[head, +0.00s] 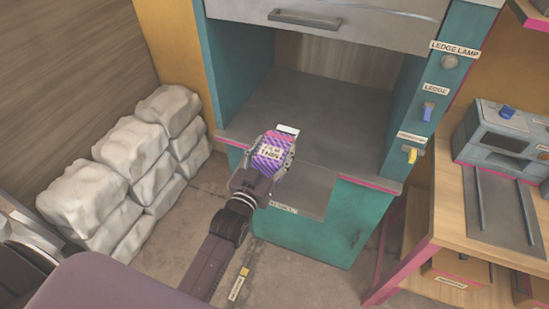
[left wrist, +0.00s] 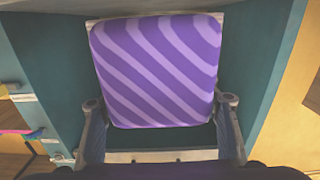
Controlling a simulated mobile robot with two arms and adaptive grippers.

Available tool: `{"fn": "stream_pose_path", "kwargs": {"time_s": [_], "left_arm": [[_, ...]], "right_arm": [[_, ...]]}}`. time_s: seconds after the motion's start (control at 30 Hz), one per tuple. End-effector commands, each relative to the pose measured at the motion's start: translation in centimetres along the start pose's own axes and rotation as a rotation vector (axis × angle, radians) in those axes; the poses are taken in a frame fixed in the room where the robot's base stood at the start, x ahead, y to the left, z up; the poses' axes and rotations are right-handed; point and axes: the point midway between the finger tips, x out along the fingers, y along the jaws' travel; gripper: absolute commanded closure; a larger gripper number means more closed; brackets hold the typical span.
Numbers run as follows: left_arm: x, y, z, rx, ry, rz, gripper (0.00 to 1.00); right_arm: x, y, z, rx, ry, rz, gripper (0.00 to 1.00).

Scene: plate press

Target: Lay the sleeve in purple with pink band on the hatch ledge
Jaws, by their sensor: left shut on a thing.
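The purple sleeve (head: 275,152) has lighter diagonal stripes, a pale printed label and a white strip at its far end. My left gripper (head: 268,155) is shut on it, one finger at each side, and holds it in front of the hatch opening. In the left wrist view the striped sleeve (left wrist: 158,70) fills the space between the fingers of the left gripper (left wrist: 160,125). The grey hatch ledge (head: 312,200) juts out below the opening, partly hidden by my gripper. I cannot tell the gap between sleeve and ledge. My right gripper is not in view.
The hatch's grey counter (head: 345,160) is bare. Teal posts flank it, with a blue ledge switch (head: 428,112) and a yellow switch (head: 411,155) at right. White sacks (head: 145,160) are piled at left. A wooden bench (head: 480,190) with a grey machine (head: 510,135) stands at right.

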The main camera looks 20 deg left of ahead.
Motion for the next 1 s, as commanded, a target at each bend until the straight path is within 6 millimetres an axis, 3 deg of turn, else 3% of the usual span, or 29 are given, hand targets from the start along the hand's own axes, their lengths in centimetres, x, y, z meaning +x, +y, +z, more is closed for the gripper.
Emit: {"fn": "stream_pose_path", "kwargs": {"time_s": [0.4, 0.8, 0.83, 1.0], "left_arm": [[0.1, 0.0, 4.1, 0.0, 0.003, 0.0, 0.75], [0.0, 0.0, 4.7, 0.0, 0.005, 0.0, 0.75], [0.0, 0.0, 4.7, 0.0, 0.002, 0.0, 0.39], [0.0, 0.0, 4.6, 0.0, 0.001, 0.0, 0.25]], "right_arm": [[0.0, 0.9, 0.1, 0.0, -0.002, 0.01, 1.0], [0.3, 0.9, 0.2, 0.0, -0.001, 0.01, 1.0], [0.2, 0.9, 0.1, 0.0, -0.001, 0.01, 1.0], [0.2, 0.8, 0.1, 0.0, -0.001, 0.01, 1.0]]}}
